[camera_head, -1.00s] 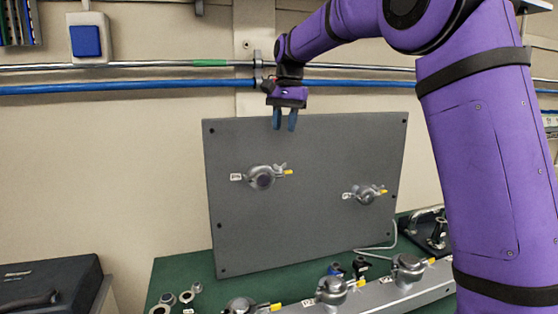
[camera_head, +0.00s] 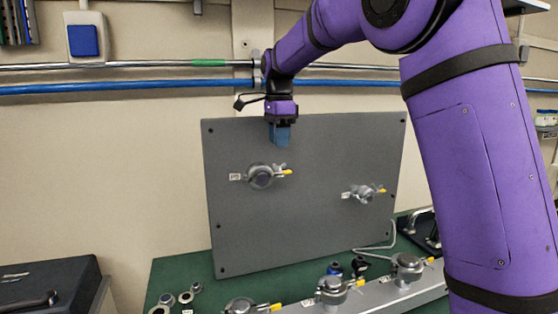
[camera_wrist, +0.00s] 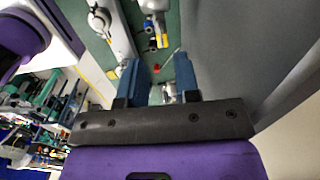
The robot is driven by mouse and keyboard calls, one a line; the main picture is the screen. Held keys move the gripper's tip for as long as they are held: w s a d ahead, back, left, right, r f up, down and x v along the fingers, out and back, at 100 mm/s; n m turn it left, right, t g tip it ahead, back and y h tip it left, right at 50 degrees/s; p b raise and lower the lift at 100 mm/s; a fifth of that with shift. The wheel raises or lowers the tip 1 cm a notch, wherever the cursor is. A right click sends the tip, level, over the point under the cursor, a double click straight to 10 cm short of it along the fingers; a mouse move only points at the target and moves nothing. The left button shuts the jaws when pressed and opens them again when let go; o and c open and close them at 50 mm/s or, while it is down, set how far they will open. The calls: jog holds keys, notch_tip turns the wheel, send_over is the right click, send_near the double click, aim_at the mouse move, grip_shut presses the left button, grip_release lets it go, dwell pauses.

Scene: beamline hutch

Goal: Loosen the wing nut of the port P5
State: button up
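A grey upright panel (camera_head: 300,235) carries two clamped ports. The upper left port (camera_head: 261,176) has a round metal cap, a clamp with a wing nut (camera_head: 281,168) on its right and a yellow tag. The right port (camera_head: 362,194) has a similar clamp and yellow tag. My gripper (camera_head: 280,144) points down by the panel's top edge, above the upper left port. In the wrist view my gripper (camera_wrist: 157,65) is open, with a silvery part partly visible between its fingers.
Several more capped ports stand along a metal rail (camera_head: 385,296) below the panel, including a middle one (camera_head: 332,288). Loose rings (camera_head: 185,297) lie on the green bench at left. A black case (camera_head: 48,285) sits at lower left. Blue pipe (camera_head: 120,88) runs along the wall.

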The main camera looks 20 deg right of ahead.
aim_at(279, 167)
jog(key=shift+f, duration=3.1)
grip_shut()
